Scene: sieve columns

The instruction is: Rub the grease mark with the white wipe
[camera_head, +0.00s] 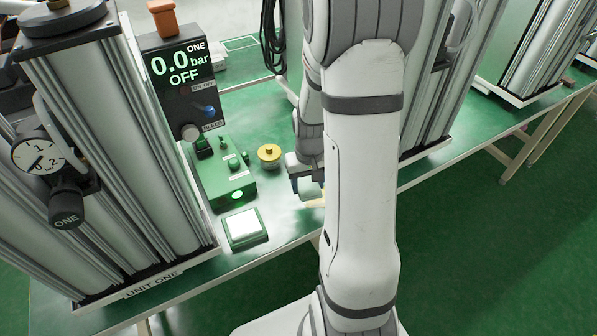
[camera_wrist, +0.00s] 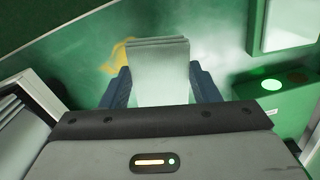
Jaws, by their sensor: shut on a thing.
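My gripper (camera_wrist: 160,80) is shut on the white wipe (camera_wrist: 158,62), a folded pale cloth that sticks out past the blue-grey fingers in the wrist view. The yellow grease mark (camera_wrist: 119,56) lies on the green bench top, partly hidden behind the wipe's left edge. Whether the wipe touches the bench cannot be told. In the head view my gripper (camera_head: 308,187) is low over the bench, beside the pale yellow mark (camera_head: 316,200), which my arm partly hides. The wipe is not clear in that view.
A green control box (camera_head: 222,178) with a lit green button and a white-topped square tray (camera_head: 244,227) stand to the left of my gripper. A small brass weight-like piece (camera_head: 269,154) is close by. Tall sieve columns (camera_head: 130,150) rise at left. The bench's front edge is near.

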